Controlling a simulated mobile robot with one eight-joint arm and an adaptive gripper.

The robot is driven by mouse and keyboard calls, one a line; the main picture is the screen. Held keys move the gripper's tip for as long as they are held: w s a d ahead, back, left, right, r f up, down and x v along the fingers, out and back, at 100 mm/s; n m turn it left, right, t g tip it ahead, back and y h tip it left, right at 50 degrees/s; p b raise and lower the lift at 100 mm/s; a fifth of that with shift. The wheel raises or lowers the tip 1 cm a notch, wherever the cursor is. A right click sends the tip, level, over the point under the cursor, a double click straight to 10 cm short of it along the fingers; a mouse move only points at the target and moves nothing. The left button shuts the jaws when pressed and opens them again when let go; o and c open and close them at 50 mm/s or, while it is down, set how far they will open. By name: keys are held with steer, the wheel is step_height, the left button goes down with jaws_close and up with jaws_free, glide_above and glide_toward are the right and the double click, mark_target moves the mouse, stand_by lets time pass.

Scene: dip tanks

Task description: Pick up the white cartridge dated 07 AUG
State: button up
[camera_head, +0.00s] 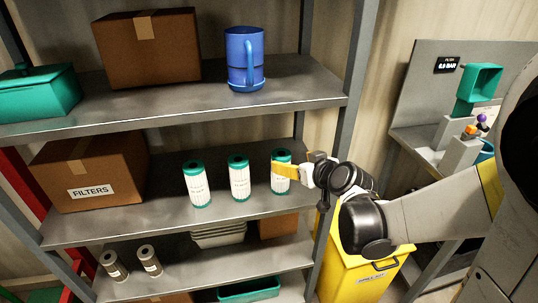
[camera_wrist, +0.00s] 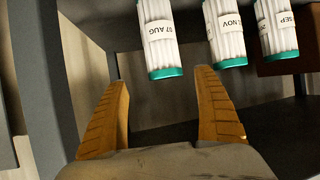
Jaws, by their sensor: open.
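The white cartridge dated 07 AUG (camera_wrist: 160,36) has a green end cap and is the leftmost of three in the wrist view. It stands ahead of the fingertips, roughly between them sideways, with clear space between. My gripper (camera_wrist: 158,78) is open and empty. In the head view, my gripper (camera_head: 285,173) partly covers the rightmost cartridge (camera_head: 281,187) on the middle shelf. That is probably the 07 AUG one, but its date is too small to read there.
Two similar cartridges (camera_head: 239,180) (camera_head: 197,186) stand to its left; the wrist view shows NOV (camera_wrist: 226,34) and SEP (camera_wrist: 276,30) labels. A FILTERS box (camera_head: 90,172) sits farther left. A shelf post (camera_head: 354,90) and a yellow bin (camera_head: 360,275) are at the right.

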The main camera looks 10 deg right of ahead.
mark_target(281, 157)
steer(key=b+x, duration=0.1)
steer(key=x, duration=0.3)
steer(key=b+x, duration=0.1)
steer(key=x, duration=0.2)
steer(key=shift+a+b, duration=0.35)
steer(key=shift+a, duration=0.05)
steer(key=shift+c, duration=0.6)
steer(key=c, duration=1.4)
steer(key=shift+r, duration=0.15)
